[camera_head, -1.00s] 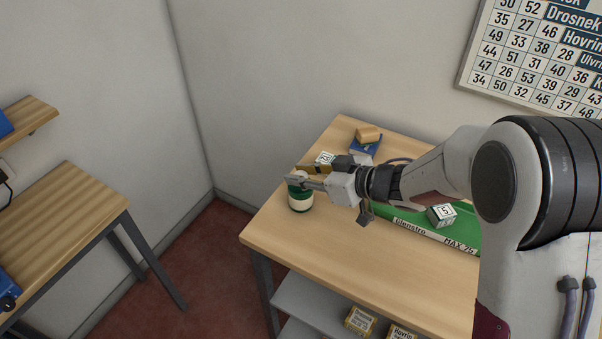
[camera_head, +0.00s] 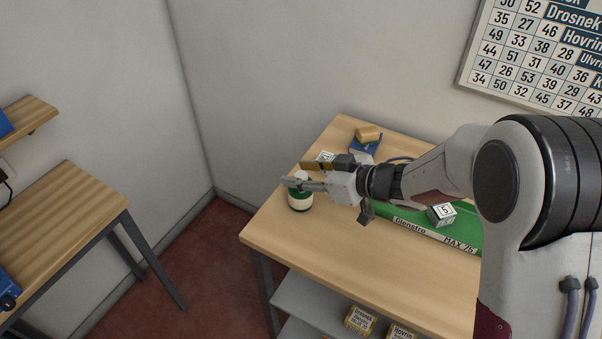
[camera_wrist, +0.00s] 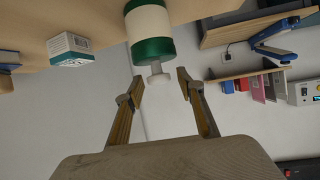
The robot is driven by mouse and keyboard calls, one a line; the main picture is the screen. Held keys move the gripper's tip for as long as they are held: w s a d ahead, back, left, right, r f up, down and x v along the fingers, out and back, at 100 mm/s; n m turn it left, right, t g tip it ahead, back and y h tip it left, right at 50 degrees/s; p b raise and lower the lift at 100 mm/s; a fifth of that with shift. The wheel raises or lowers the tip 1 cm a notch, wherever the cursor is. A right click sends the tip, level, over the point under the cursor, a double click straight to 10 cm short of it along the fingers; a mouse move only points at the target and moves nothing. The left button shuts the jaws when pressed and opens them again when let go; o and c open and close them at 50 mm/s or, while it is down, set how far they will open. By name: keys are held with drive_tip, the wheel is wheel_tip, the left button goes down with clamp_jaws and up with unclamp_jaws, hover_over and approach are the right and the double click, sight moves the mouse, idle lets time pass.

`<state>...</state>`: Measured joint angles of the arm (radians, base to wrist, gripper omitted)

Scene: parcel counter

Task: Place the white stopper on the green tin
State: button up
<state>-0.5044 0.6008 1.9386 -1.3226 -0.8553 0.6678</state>
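A green tin (camera_head: 300,199) with a cream band stands upright on the left end of the wooden table. It also shows at the top of the wrist view (camera_wrist: 150,36), appearing upside down there. The white stopper (camera_wrist: 157,78) sits on the tin's green top, its narrow part against the lid. In the head view the stopper (camera_head: 302,175) shows between my fingers. My gripper (camera_head: 296,174) is at the height of the stopper. Its fingers (camera_wrist: 146,80) are open, one on each side of the stopper, with a visible gap on both sides.
A green tray (camera_head: 410,225) holds a white numbered box (camera_head: 441,214) right of the tin. Another numbered box (camera_head: 326,156) lies behind my gripper. A tan block (camera_head: 368,134) rests on a blue item (camera_head: 364,149) at the back. The table's front (camera_head: 330,255) is clear.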

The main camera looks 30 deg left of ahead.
drive_tip(key=v, duration=1.1)
drive_tip(key=shift+d+r, duration=0.2)
drive_tip(key=shift+d, duration=0.15)
idle(0.5)
